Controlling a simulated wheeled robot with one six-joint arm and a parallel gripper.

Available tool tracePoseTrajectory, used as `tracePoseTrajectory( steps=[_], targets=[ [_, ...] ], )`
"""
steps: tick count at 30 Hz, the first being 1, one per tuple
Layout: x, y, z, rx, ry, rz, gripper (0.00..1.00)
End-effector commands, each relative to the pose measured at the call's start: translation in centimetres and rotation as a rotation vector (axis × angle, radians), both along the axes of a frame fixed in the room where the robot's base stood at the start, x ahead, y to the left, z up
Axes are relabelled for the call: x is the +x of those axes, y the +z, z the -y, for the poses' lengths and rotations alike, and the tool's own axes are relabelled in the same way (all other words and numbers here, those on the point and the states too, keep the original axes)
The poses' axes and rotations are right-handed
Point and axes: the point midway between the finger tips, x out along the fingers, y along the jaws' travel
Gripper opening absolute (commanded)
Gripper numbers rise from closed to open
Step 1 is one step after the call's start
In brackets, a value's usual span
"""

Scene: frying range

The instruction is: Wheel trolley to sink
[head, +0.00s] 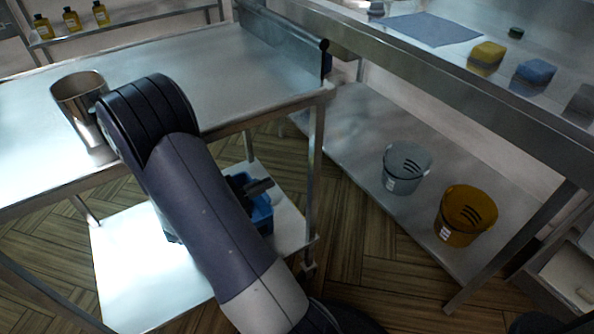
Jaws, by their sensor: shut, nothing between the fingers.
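A metal trolley (225,93) fills the left and middle of the head view. It has a flat steel top, thin legs and a pale lower shelf (118,272). No sink basin can be clearly made out.
A metal cup (72,92) stands on the trolley top, a blue bin (262,214) on its lower shelf. The right-hand bench (470,98) bears a blue cloth (432,29) and sponges. Its undershelf (350,121) holds grey (398,176) and yellow (454,226) buckets. Wooden floor shows between.

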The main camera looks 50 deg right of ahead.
Motion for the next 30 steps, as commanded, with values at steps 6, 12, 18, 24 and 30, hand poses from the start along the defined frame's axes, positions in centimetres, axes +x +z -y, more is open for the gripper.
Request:
tracePoseTrajectory(
  steps=[6, 12, 18, 24, 30],
  targets=[
    [-1.6, -0.2, 3.9, 0.002, -0.005, 0.002, 0.0],
    [-2.7, -0.2, 7.0, 0.001, -0.005, 0.003, 0.0],
    [-3.4, -0.1, 9.1, 0.002, -0.003, 0.002, 0.0],
    [-3.6, 0.0, 9.8, 0.002, -0.001, 0.001, 0.0],
    [-3.6, 0.0, 9.8, 0.002, 0.0, 0.001, 0.0]
  ],
)
